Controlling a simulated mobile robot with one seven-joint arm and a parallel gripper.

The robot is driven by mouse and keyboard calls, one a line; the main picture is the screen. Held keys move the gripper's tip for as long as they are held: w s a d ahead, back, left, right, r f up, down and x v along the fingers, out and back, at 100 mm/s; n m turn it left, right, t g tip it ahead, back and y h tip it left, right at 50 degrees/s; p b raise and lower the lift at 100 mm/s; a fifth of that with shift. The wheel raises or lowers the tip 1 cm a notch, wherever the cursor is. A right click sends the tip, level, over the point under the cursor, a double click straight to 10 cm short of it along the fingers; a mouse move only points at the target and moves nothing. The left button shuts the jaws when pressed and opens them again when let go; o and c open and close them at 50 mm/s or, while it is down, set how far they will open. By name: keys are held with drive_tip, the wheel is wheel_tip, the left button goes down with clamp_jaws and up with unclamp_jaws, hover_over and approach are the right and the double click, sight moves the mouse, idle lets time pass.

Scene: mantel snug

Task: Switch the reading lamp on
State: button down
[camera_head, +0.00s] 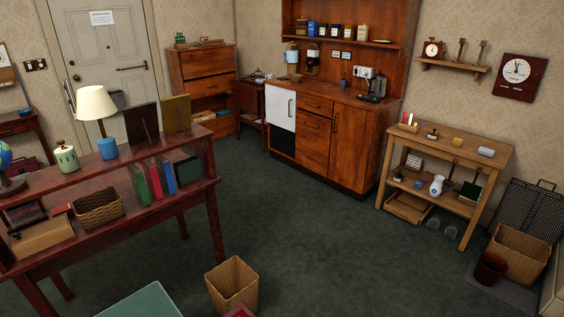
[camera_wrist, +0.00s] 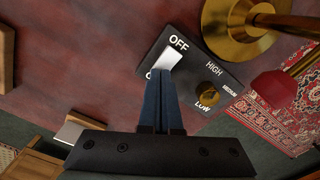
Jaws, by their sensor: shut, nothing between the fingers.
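In the wrist view, a black control box (camera_wrist: 190,72) lies on a dark red wooden surface. It carries a white rocker switch (camera_wrist: 170,59), with OFF printed at its upper end; a label at the lower end is mostly hidden by my fingers. A brass knob (camera_wrist: 209,95) sits among the words HIGH, MEDIUM and LOW. My gripper (camera_wrist: 163,78) is shut and empty, its tips at the switch's lower end; I cannot tell if they touch. A round brass base (camera_wrist: 228,27) stands beside the box. The head view shows a cream-shaded lamp (camera_head: 96,102); I cannot tell if it is the same one.
In the wrist view, a red rounded part (camera_wrist: 275,88) is right of the box, above a patterned rug (camera_wrist: 285,100). The central green carpet is clear.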

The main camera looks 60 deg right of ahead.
drive_tip(key=shift+f, duration=0.2)
drive_tip(key=shift+r, duration=0.1)
wheel_tip(320, 180, up, 7)
drive_tip(key=p, duration=0.8)
idle(0.6)
